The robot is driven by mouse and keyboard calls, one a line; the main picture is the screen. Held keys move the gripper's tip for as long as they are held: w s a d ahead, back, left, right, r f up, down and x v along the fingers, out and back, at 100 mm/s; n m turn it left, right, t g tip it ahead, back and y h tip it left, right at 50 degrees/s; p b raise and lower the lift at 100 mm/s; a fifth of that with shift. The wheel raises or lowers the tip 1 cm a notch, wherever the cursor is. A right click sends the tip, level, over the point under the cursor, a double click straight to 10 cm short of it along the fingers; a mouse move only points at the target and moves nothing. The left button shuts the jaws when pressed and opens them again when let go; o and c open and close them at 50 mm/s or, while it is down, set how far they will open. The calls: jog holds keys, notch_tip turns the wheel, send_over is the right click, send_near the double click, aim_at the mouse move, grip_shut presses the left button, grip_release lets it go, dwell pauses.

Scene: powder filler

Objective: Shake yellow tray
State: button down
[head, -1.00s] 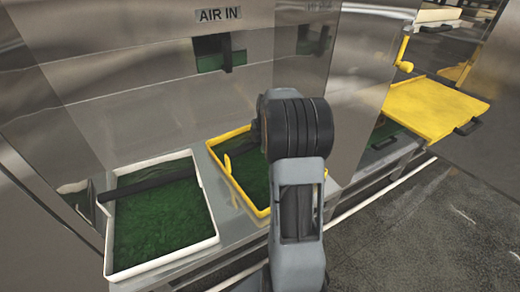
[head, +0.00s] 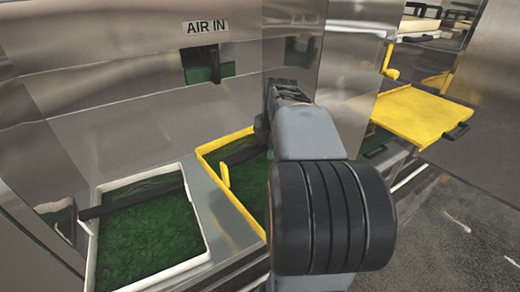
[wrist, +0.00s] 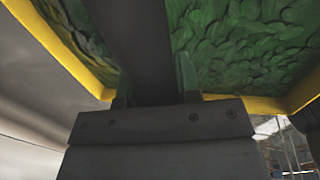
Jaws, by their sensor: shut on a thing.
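The yellow tray (head: 206,162) holds green material and sits on the ledge in the middle of the head view. A dark bar crosses it, and my arm covers its right part. In the wrist view, the yellow tray rim (wrist: 240,106) spans the picture with green material behind it. My gripper (wrist: 150,100) is shut on the dark bar (wrist: 135,45), which runs away from it over the tray.
A white-rimmed tray (head: 207,228) with green material stands left of the yellow one. A yellow panel (head: 425,115) with dark handles is at the right. A steel wall with an AIR IN label (head: 206,27) rises behind. The floor (head: 470,225) at right looks clear.

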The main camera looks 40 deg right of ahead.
jog(key=shift+s+a+r, duration=0.2)
jog(key=shift+s+r, duration=0.35)
jog(key=shift+s, duration=0.1)
jog(key=shift+s+r+p, duration=0.2)
jog(key=shift+r+p, duration=0.25)
jog(key=shift+r, duration=0.15)
notch_tip(320, 180, up, 8)
jog(key=p, duration=0.6)
jog(key=shift+f, duration=0.1)
